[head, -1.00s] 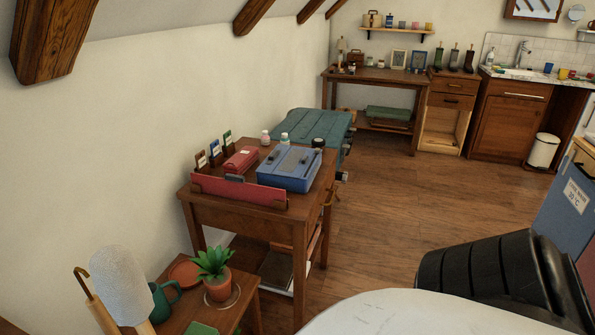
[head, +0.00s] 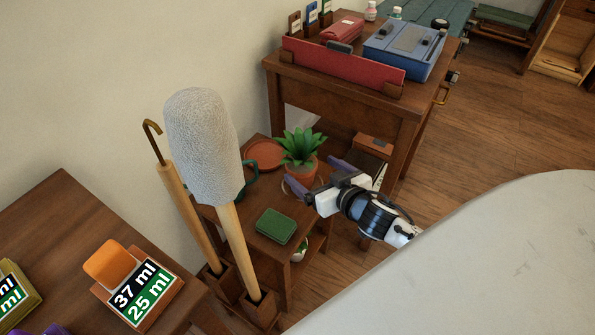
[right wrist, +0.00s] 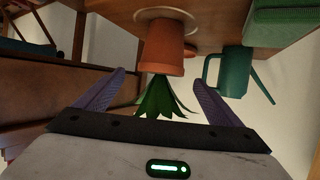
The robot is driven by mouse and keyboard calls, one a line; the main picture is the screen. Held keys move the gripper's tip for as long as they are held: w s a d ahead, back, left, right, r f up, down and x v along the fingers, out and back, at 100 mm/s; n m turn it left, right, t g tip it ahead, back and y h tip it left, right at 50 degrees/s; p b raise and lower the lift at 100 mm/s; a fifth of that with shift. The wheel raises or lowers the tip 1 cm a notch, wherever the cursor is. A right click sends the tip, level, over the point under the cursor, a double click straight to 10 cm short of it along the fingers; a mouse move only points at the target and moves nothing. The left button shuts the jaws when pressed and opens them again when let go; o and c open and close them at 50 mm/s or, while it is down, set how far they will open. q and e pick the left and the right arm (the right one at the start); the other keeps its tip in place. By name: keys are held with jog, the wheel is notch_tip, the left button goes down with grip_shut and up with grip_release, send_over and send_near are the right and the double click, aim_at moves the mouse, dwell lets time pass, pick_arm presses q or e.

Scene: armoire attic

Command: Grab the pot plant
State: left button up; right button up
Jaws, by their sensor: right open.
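The pot plant, a green spiky plant in a terracotta pot (head: 303,172), stands upright on a small wooden side table (head: 254,239). In the right wrist view, which is upside down, its pot (right wrist: 161,48) stands on a pale round saucer (right wrist: 165,14). My right gripper (head: 312,176) is open at the pot, with its purple fingers on either side. In the right wrist view the leaves (right wrist: 160,101) lie between the fingers. I cannot tell if either finger touches the pot. My left gripper is not in view.
The side table also bears a green sponge-like block (head: 275,226), a terracotta dish (head: 265,154) and a teal watering can (right wrist: 230,72). A tall white duster (head: 203,145) stands at the table's left. A desk with a blue case (head: 404,48) rises behind.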

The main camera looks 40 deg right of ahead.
aim_at(300, 161)
jog(key=shift+b+x, duration=0.85)
jog(key=shift+x, duration=2.6)
jog(key=shift+a, duration=0.1)
jog(key=c, duration=1.6)
jog(key=shift+r, duration=0.25)
